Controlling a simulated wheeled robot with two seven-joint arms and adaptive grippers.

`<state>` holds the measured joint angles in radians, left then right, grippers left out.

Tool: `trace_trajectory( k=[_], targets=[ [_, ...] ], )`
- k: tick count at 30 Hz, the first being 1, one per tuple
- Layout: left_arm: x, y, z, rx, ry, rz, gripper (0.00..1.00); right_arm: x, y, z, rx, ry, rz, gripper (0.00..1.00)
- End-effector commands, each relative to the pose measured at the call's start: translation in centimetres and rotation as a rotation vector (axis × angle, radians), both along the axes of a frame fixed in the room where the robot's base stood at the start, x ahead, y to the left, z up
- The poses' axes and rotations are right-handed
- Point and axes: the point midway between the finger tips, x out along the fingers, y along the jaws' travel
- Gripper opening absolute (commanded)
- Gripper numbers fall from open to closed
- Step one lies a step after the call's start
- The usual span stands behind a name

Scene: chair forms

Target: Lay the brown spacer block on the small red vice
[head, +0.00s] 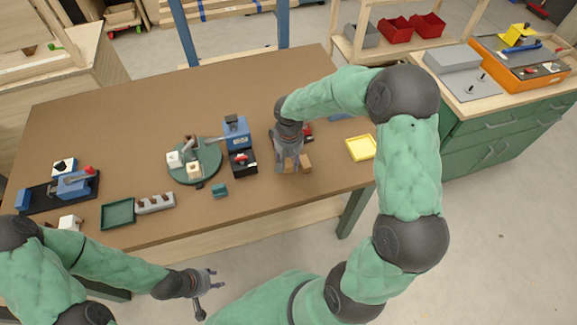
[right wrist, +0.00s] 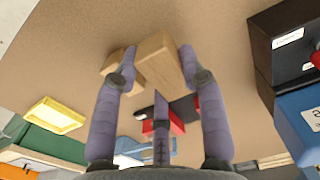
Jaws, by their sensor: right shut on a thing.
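My right gripper (head: 289,166) points down near the table's front right part, its fingers shut on a brown wooden block. The right wrist view shows this spacer block (right wrist: 163,62) between the fingertips; I cannot tell whether it touches the table. A second, similar wooden piece (head: 306,162) is beside it, partly behind a finger in the right wrist view (right wrist: 116,62). The small red vice (head: 308,131) is just beyond the gripper, mostly hidden by it; its red and black parts (right wrist: 176,124) show between the fingers. My left gripper (head: 207,281) is open and empty off the table's front edge.
A yellow tray (head: 361,147) lies to the right. Left of the right gripper are a blue and black machine (head: 237,133) and a round green plate (head: 208,168) with blocks. A small teal block (head: 220,190) lies in front. Bare table surrounds the gripper's front.

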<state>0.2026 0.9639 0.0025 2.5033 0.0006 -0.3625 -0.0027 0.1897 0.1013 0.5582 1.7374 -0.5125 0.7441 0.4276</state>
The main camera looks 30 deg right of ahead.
Motion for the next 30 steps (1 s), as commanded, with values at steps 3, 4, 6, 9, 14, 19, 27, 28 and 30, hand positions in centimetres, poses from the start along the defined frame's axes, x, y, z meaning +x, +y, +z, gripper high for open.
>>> trace_trajectory(
  k=[3, 4, 6, 9, 14, 19, 27, 28, 30],
  targets=[
    [0.0, 0.0, -0.4, 0.000, 0.000, 0.000, 0.40, 0.6, -0.3, -1.0, 0.000, 0.001, -0.001, 0.14],
    [0.0, 0.0, -0.6, 0.000, 0.000, 0.000, 0.40, 0.7, -0.3, -1.5, 0.001, 0.003, 0.000, 0.14],
    [0.0, 0.0, -1.2, 0.000, 0.000, 0.000, 0.40, 0.6, -0.3, -2.6, 0.001, 0.003, 0.001, 0.14],
    [0.0, 0.0, -1.7, 0.000, 0.000, 0.000, 0.40, 0.6, -0.3, -3.8, -0.001, 0.001, 0.001, 0.14],
    [0.0, 0.0, -1.6, 0.000, 0.000, 0.000, 0.40, 0.6, -0.3, -3.9, 0.000, -0.001, 0.000, 0.14],
    [0.0, 0.0, -1.7, 0.000, 0.000, 0.000, 0.40, 0.6, -0.3, -4.0, 0.000, 0.000, 0.000, 0.14],
    [0.0, 0.0, -1.9, 0.000, 0.000, 0.000, 0.40, 0.6, -0.3, -4.2, 0.000, 0.000, 0.000, 0.65],
    [0.0, 0.0, -1.9, 0.000, 0.000, 0.000, 0.40, 0.6, -0.3, -4.2, 0.000, 0.000, 0.000, 0.65],
    [0.0, 0.0, -1.9, 0.000, 0.000, 0.000, 0.40, 0.6, -0.3, -4.2, 0.000, 0.000, 0.000, 0.65]
  ],
)
